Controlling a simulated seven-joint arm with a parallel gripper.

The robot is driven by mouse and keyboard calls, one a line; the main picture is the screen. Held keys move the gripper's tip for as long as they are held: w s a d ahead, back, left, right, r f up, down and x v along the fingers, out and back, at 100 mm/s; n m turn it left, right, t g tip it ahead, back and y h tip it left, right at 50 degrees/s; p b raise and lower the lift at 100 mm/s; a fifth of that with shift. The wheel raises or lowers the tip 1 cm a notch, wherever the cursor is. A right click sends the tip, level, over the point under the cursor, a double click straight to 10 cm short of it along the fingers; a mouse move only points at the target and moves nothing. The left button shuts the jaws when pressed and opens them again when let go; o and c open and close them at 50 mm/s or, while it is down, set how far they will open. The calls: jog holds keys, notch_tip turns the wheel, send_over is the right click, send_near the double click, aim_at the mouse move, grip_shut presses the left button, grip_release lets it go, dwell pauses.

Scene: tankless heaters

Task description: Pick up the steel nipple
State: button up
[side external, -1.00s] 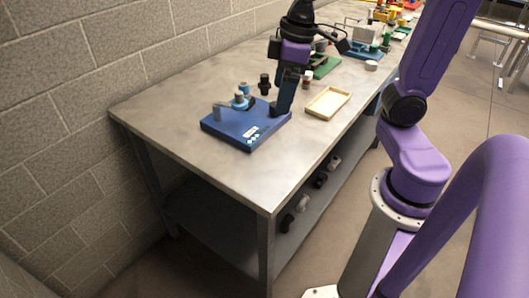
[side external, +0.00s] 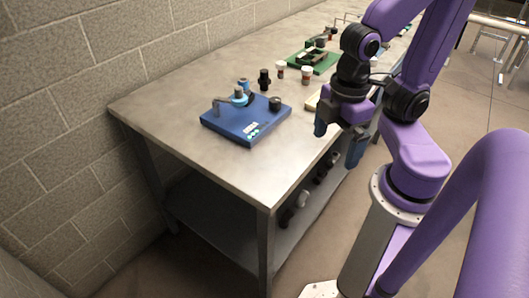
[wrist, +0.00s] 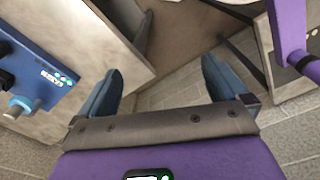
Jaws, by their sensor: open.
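My gripper (side external: 339,143) is open and empty, near the front long edge of the bench. In the wrist view its two blue fingers stand wide apart (wrist: 162,66), with bench edge and floor beyond and nothing between them. I cannot pick out the steel nipple with certainty. A blue fixture plate (side external: 236,130) lies to the left of my gripper on the bench. It carries a grey and blue fitting (side external: 240,97) and a short dark cylinder (side external: 275,103). The wrist view shows the plate (wrist: 35,68) at the left, with a grey-blue cylindrical part (wrist: 20,106).
A black fitting (side external: 264,79) and two small brown-and-white jars (side external: 307,75) stand behind the plate. A green fixture (side external: 322,62) lies farther back. The bench's near left end (side external: 170,110) is clear.

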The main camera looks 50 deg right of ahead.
jog(key=c, duration=0.7)
